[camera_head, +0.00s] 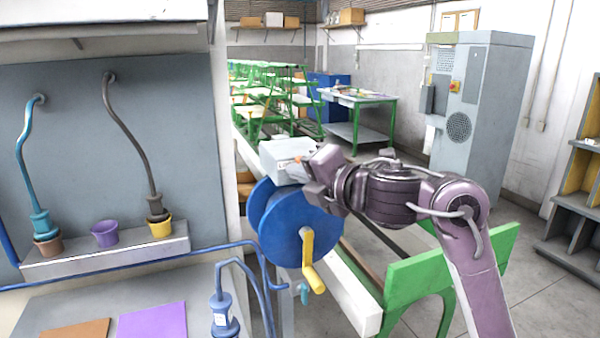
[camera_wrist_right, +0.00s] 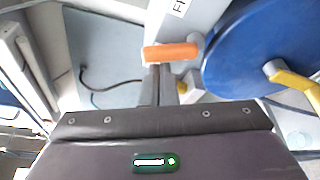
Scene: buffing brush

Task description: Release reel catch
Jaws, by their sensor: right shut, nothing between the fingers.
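The reel is a large blue disc (camera_head: 285,225) with a yellow crank handle (camera_head: 311,265) on its face. A grey-white box (camera_head: 284,152) sits at its top. An orange bar (camera_wrist_right: 171,52), which looks like the catch, lies beside the blue disc (camera_wrist_right: 262,50) in the right wrist view; in the head view it is small and partly hidden by my gripper. My right gripper (camera_head: 302,178) is over the top of the reel, shut and empty. Its fingertips (camera_wrist_right: 160,72) are right at the orange bar; I cannot tell whether they touch it. My left gripper is out of view.
A grey panel with hoses and a shelf (camera_head: 110,258) of coloured cups stands at the left. A grey cabinet (camera_head: 485,100) stands behind. Floor at the right is clear.

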